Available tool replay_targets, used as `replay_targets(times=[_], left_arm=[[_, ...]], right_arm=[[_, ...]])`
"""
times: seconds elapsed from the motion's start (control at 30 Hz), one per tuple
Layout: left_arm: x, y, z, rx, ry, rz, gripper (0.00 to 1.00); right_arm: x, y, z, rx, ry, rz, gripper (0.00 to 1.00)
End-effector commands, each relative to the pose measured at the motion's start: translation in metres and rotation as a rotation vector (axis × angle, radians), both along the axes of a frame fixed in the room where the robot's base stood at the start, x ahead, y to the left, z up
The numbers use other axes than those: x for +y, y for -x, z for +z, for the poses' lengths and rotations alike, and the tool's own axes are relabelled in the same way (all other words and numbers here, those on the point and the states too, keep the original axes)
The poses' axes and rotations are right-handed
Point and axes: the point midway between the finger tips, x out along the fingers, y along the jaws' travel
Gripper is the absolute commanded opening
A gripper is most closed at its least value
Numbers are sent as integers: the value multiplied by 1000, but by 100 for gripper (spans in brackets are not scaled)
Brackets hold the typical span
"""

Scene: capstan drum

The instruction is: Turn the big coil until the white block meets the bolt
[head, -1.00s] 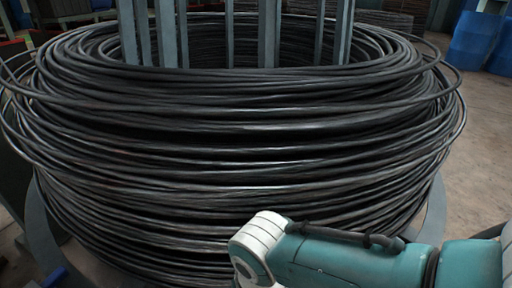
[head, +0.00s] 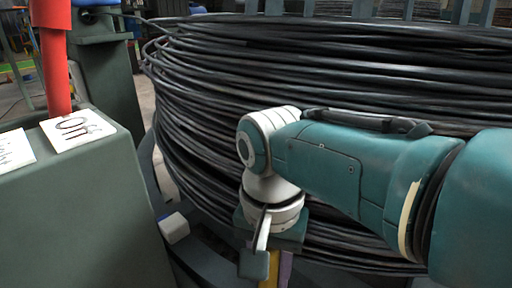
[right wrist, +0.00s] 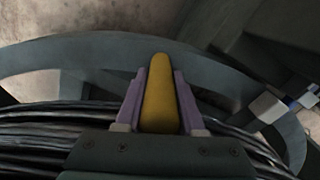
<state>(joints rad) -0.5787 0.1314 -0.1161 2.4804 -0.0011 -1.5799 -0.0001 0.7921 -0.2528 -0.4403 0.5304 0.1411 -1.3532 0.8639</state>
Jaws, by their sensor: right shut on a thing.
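The big coil (head: 330,85) of dark wire fills the middle and right of the head view, on a grey base ring (right wrist: 75,50). My right gripper (head: 276,282) points down at the coil's near side and is shut on a yellow upright piece (right wrist: 160,100) between its purple fingers. A white block (head: 175,229) sits low at the coil's left, by the ring; it also shows in the right wrist view (right wrist: 267,107). A small blue and pale part (right wrist: 309,97) is close beside it; I cannot tell whether that is the bolt. My left gripper is out of view.
A grey-green cabinet (head: 75,215) with white labels and a red post (head: 55,65) stands close at the left. A dark column (head: 105,85) is behind it. Open floor (head: 20,100) shows at far left.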

Motion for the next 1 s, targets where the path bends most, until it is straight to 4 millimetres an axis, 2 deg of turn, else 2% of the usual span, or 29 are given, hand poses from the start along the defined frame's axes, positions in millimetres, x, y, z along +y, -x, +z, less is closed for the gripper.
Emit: replay_targets(times=[0.03,0.17,0.2,0.47,0.77,0.87,1.0], left_arm=[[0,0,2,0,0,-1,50],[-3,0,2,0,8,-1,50],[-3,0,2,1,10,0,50],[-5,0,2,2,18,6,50],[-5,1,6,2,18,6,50],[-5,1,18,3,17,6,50],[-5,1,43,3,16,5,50]], right_arm=[[11,-3,7,-14,-24,6,0],[11,-3,7,-13,-24,7,0],[10,-2,7,-11,-23,7,38],[8,-1,5,-7,-17,6,67],[6,0,7,-4,-12,5,67],[6,0,21,-5,-13,6,67],[6,0,49,-6,-13,6,67]])
